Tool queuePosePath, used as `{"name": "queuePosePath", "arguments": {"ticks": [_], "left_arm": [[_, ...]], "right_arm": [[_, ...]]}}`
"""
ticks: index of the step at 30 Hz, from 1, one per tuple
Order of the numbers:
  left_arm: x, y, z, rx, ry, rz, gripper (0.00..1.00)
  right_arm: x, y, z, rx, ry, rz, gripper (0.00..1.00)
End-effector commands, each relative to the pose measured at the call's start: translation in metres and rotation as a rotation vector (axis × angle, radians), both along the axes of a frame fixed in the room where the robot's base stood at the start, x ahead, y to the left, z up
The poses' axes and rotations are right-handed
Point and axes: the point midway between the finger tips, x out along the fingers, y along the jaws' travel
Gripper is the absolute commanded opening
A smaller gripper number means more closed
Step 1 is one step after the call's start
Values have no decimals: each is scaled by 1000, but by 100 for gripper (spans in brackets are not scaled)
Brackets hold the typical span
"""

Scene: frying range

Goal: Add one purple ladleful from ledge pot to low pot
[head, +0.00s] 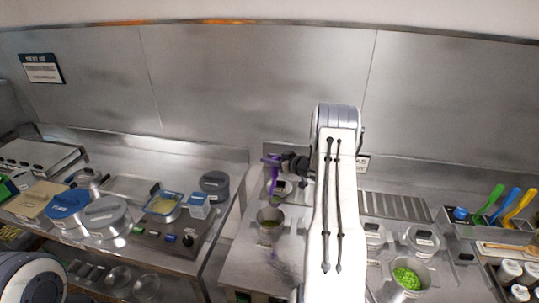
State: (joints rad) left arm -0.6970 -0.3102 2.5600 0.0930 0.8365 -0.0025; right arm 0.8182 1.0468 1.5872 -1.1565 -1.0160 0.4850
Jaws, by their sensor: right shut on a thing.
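My right arm reaches up the middle of the head view. Its dark gripper (286,160) is shut on the upper part of a purple ladle (274,176). The ladle hangs roughly upright, and its lower end is at a small metal pot (288,197) near the back wall. I cannot tell whether the bowl is inside that pot or above it. A second metal pot (262,226) with dark greenish contents stands nearer to me, just below the ladle. The arm hides the counter to the right of both pots. My left gripper is not in view.
Right of my arm stands a pot of green pieces (408,278), with lidded containers (422,239) behind it. Green, blue and yellow utensils (510,205) stand at the far right.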

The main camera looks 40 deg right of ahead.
Motion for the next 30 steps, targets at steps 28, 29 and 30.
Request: {"name": "queuePosePath", "arguments": {"ticks": [28,29,30], "left_arm": [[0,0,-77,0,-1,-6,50],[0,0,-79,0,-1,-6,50],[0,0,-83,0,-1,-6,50]], "right_arm": [[-5,79,-42,-406,-42,5,0],[-6,83,-43,-423,-43,6,0],[-6,87,-43,-447,-46,5,0]]}}
